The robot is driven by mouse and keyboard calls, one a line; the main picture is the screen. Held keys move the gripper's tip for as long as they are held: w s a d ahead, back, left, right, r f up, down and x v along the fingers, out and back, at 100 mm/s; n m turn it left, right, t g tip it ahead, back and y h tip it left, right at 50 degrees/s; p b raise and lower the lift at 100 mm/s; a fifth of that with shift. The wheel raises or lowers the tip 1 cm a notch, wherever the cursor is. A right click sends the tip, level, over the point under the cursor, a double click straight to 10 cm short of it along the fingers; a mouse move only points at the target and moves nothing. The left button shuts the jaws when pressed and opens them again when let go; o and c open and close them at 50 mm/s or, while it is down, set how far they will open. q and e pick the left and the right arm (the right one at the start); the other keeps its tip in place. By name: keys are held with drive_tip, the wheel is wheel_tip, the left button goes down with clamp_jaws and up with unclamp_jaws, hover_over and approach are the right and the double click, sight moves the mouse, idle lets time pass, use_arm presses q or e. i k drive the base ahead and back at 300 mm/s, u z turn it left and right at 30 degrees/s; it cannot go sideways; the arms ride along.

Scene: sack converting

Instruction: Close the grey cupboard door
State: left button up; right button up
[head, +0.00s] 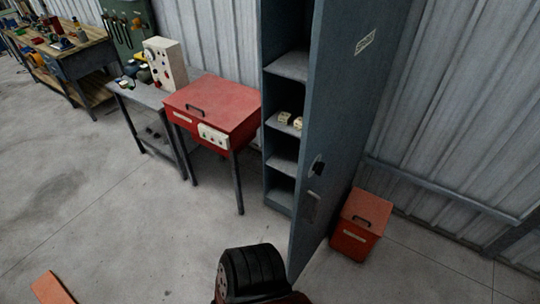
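The tall grey-blue cupboard (277,197) stands against the corrugated wall, right of centre in the head view. Its door (345,120) stands open, swung out toward me. The door's outer face looks to the right, with a dark handle (316,168) near its free edge and a pale label (364,42) high up. The shelves inside show to the left of the door. Small pale boxes (290,120) sit on one shelf. The door hides the right part of the interior. Neither of my grippers is in view.
A red box (360,222) stands on the floor right of the door. A red-topped stand (215,105) is left of the cupboard, beside a grey table (142,96). A black ribbed object (252,272) is at the bottom, before the door. Floor at left is mostly clear.

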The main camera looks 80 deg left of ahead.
sight(349, 39)
drive_tip(key=u, duration=1.95)
drive_tip(key=i, duration=0.5)
